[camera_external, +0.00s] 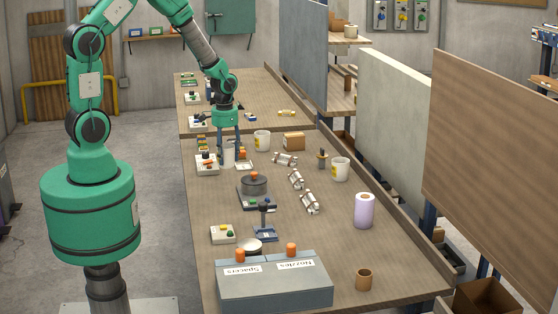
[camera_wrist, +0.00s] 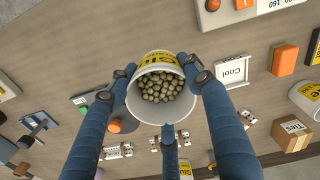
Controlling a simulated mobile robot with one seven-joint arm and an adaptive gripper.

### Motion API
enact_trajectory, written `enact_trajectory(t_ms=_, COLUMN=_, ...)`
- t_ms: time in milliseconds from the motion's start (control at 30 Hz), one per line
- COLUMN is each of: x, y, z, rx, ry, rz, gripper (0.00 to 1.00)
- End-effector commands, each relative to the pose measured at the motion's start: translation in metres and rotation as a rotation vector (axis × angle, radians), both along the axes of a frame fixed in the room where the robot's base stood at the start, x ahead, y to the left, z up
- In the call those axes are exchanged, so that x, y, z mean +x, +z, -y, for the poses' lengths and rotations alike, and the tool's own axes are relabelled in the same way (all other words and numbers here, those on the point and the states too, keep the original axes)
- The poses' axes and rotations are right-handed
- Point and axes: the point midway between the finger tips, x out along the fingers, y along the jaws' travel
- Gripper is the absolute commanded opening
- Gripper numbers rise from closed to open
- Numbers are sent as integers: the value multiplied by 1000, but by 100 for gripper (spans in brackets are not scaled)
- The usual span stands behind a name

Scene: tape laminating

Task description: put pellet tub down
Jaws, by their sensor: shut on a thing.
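The pellet tub (camera_external: 228,151) is white and hangs between the fingers of my gripper (camera_external: 229,158) over the far left part of the near table. In the wrist view the tub (camera_wrist: 155,60) shows a yellow label and an open top with several olive-brown pellets (camera_wrist: 160,88) inside. The blue fingers of my gripper (camera_wrist: 160,85) are shut around the tub, one on each side and one at the bottom of the picture. I cannot tell whether its base touches the table.
Close by are a button box (camera_external: 207,168), a "Cool" card (camera_wrist: 233,70), another white tub (camera_external: 262,140) and a cardboard box (camera_external: 294,141). A grey pot-like device (camera_external: 255,190) stands nearer. A grey bin (camera_external: 275,288) and purple roll (camera_external: 364,210) stand at the front. The centre right has bare table.

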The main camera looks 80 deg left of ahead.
Motion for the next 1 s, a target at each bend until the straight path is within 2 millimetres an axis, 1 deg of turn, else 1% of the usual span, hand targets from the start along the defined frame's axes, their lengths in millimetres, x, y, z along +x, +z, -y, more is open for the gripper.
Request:
enact_trajectory(t_ms=100, x=18, y=8, z=-15, rx=0, ry=0, rz=-1, gripper=21)
enact_trajectory(t_ms=400, x=62, y=24, z=-53, rx=1, ry=-5, rz=0, gripper=21)
enact_trajectory(t_ms=800, x=115, y=39, z=-106, rx=3, ry=-12, rz=-1, gripper=21)
enact_trajectory(t_ms=1000, x=138, y=44, z=-133, rx=3, ry=-14, rz=-3, gripper=21)
